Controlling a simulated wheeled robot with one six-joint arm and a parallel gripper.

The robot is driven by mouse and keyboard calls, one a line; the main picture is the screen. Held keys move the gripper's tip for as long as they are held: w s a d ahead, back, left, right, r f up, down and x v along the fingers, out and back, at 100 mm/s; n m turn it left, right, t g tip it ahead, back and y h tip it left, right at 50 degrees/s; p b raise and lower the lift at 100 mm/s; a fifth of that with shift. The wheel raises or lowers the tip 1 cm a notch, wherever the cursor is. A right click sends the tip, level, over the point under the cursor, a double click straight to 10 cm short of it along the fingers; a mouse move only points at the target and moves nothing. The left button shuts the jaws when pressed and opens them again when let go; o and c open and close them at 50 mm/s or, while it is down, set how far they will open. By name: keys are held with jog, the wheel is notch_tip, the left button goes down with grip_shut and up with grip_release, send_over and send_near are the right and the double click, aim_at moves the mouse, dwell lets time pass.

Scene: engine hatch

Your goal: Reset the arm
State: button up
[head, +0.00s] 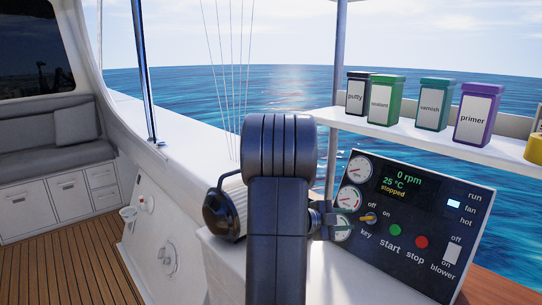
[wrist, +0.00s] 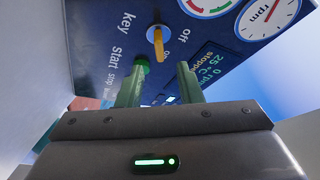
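My gripper (head: 328,219) is in front of the left part of the dark engine panel (head: 452,215), close to the key. In the wrist view its two fingers (wrist: 159,88) are apart with nothing between them. The yellow-orange key (head: 369,218) sits in the panel beside its off and on marks. It also shows in the wrist view (wrist: 157,42), beyond the fingertips and apart from them. My dark arm stands upright in the middle of the head view and hides part of the panel's surroundings.
The panel display (head: 408,186) reads 0 rpm, 25 °C, stopped. A green start button (head: 395,230), a red stop button (head: 421,242) and a white blower switch (head: 452,253) are right of the key. A shelf (head: 430,137) above holds several labelled tins.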

aim_at(365, 218)
jog(key=x, duration=0.7)
jog(key=shift+d, duration=0.4)
jog(key=shift+f+n, duration=0.3)
jog(key=shift+n, duration=0.3)
jog(key=n, duration=0.1)
jog(key=n+t+b, duration=0.1)
jog(key=n, duration=0.1)
jog(key=shift+a+r+t, duration=0.15)
jog(key=shift+a+t, duration=0.05)
jog(key=shift+t, duration=0.1)
jog(key=n+t, duration=0.1)
jog(key=n, duration=0.1)
jog(key=shift+d+n, duration=0.1)
jog(key=shift+n, duration=0.3)
jog(key=n+t, duration=0.1)
jog(key=n, duration=0.1)
jog(key=n+t, duration=0.1)
jog(key=n, duration=0.2)
jog(key=shift+r+t+y+p, duration=0.1)
jog(key=shift+t+y+p, duration=0.2)
jog(key=shift+t+p, duration=0.1)
jog(key=shift+s, duration=0.1)
